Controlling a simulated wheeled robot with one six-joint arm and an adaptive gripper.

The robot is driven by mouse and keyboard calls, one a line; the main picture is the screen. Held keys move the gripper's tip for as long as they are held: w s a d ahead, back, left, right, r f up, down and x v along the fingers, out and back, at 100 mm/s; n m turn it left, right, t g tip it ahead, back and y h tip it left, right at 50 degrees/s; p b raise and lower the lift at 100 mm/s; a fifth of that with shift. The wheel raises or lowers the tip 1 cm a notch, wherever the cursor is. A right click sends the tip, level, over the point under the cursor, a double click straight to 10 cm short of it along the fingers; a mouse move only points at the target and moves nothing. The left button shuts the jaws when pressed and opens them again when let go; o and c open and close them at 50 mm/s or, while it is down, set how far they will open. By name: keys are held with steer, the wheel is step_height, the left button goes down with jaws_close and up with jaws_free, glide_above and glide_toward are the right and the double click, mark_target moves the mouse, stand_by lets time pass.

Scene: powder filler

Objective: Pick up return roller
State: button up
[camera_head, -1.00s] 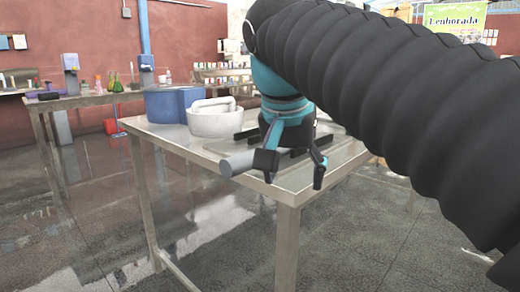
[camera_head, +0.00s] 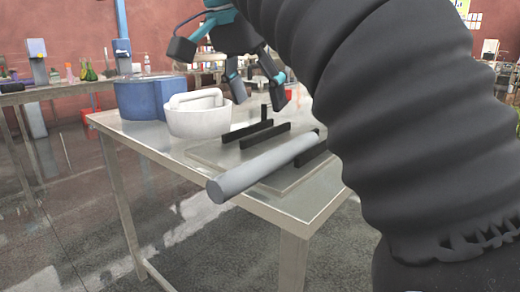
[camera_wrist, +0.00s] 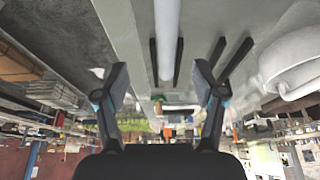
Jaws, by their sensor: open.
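The return roller is a long grey cylinder (camera_head: 262,166) lying on a metal plate on the table, its near end sticking out past the plate at the front left. In the wrist view the roller (camera_wrist: 167,35) runs down from the top edge, between dark rails. My gripper (camera_head: 260,95) is above and behind the roller in the head view, with its fingers spread and nothing between them. In the wrist view the open fingers (camera_wrist: 160,88) stand to either side of the roller's line, apart from it. My arm hides part of the right side.
The roller's plate (camera_head: 282,184) carries several black rails (camera_head: 265,136). A white tub (camera_head: 197,116) and a blue container (camera_head: 145,98) stand at the table's left. The metal table (camera_head: 283,212) has bare room at its front edge. A side bench (camera_head: 40,93) stands behind.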

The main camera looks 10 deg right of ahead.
glide_above(272, 153)
steer(key=s+a, duration=0.2)
steer(key=f, duration=0.3)
steer(key=f+b, duration=0.1)
steer(key=f, duration=0.2)
steer(key=shift+w+d+f, duration=0.15)
steer(key=shift+d+f, duration=0.05)
steer(key=shift+f, duration=0.2)
steer(key=shift+w+b+x, duration=0.15)
steer(key=shift+b+x, duration=0.05)
steer(key=shift+x, duration=1.4)
steer(key=shift+w+b+x, duration=0.15)
steer(key=shift+b+x, duration=0.05)
steer(key=shift+x, duration=1.35)
steer(key=shift+a, duration=0.1)
jaws_close()
